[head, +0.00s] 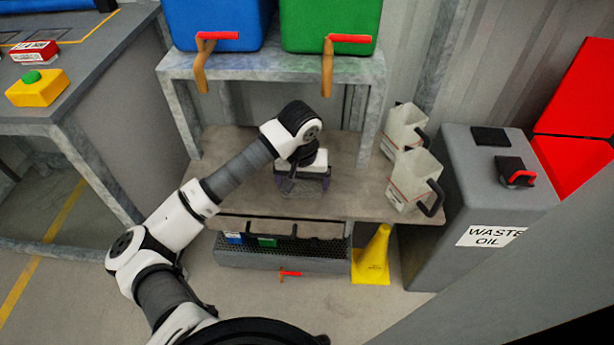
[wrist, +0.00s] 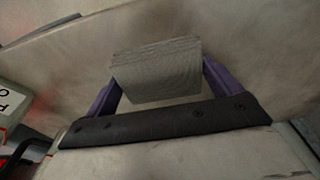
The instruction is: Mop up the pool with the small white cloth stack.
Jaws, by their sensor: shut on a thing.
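My gripper (wrist: 158,75) has its purple fingers shut on the cloth stack (wrist: 155,72), which looks pale grey and layered in the wrist view. The stack sits between the fingertips, close over or on the tan bench top (head: 240,150); I cannot tell whether it touches. In the head view my gripper (head: 302,182) is low over the middle of the bench, under the shelf's front, and hides most of the stack. I cannot make out the pool in either view; it may be hidden under my gripper and the stack.
Blue (head: 215,22) and green (head: 330,25) tanks with red-handled taps stand on a shelf above the bench. Two white jugs (head: 412,178) stand at the bench's right end. A grey waste oil bin (head: 480,200) is beside them. A yellow cone (head: 371,258) stands on the floor in front.

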